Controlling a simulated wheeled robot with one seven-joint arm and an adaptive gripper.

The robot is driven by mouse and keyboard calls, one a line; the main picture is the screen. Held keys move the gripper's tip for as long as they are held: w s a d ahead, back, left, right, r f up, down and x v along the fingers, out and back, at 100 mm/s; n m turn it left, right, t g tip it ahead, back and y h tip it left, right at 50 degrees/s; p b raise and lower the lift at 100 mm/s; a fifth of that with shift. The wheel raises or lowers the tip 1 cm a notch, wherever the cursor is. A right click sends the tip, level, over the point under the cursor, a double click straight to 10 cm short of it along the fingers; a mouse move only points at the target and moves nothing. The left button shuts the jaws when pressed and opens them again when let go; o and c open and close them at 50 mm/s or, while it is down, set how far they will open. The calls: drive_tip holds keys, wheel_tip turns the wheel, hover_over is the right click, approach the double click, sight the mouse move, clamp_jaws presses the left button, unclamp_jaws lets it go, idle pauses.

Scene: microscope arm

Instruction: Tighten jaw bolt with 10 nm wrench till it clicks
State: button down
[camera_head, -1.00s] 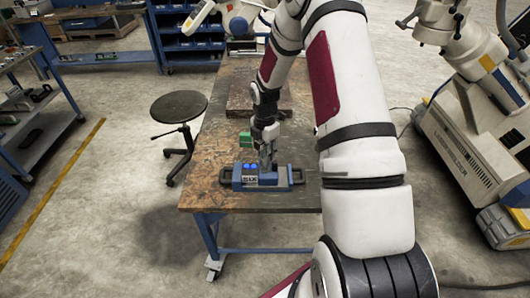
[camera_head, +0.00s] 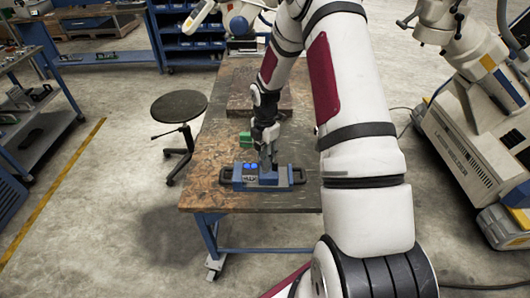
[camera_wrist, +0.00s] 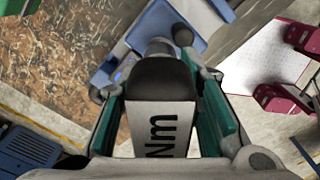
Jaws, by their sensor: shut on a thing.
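In the wrist view my gripper (camera_wrist: 160,88) is shut on the torque wrench (camera_wrist: 162,122), between two teal-green finger pads. The wrench has a white face lettered "Nm" and a dark rounded part ahead of it. A grey rounded end shows beyond, over a blue surface (camera_wrist: 148,30). In the head view my gripper (camera_head: 268,140) points down over the blue fixture (camera_head: 243,185), which lies on the workbench (camera_head: 208,184) and has dark end handles. The jaw bolt cannot be made out, and whether the wrench sits on it cannot be told.
A small green thing (camera_head: 245,139) shows left of my gripper. A flat brown plate (camera_head: 240,103) lies farther back on the bench. A round black stool (camera_head: 179,106) stands left of the bench. A large white machine (camera_head: 465,160) stands at right.

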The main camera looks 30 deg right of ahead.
drive_tip(key=shift+f, duration=0.75)
drive_tip(key=shift+r, duration=0.1)
drive_tip(key=shift+r, duration=0.95)
drive_tip(key=shift+f, duration=0.9)
idle(1.1)
drive_tip(key=shift+r, duration=0.9)
